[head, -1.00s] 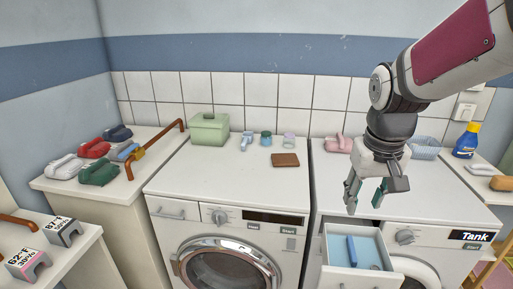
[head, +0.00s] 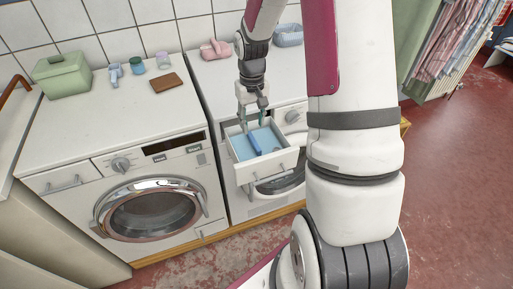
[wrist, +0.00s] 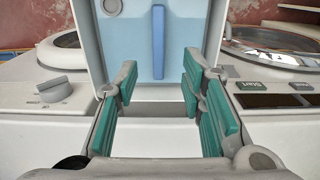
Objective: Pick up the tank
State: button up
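An open white drawer (head: 284,164), the likely tank, juts from the front of the right-hand machine (head: 218,72). A light-blue inside with a darker blue raised bar (head: 255,143) shows in it. In the wrist view the drawer's blue inside (wrist: 186,45) and bar (wrist: 158,42) lie beyond my fingers. My gripper (head: 253,121) points down over the drawer's rear part, near the machine's front. In the wrist view my gripper (wrist: 160,86) is open, with nothing between its teal pads. I cannot tell whether the fingertips touch the drawer.
A dial (head: 292,116) sits right of the drawer. The left machine (head: 110,125) has a round door (head: 152,214). A green box (head: 62,76), a brown block (head: 166,83), pink cloth (head: 215,49) and blue basket (head: 289,35) stand on top. The red floor (head: 455,190) at right is clear.

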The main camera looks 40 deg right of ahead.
aim_at(254, 140)
jog(key=shift+s+f+p, duration=0.2)
jog(key=shift+f+p, duration=0.35)
jog(key=shift+f, duration=3.1)
grip_shut()
jog(key=shift+d, duration=0.1)
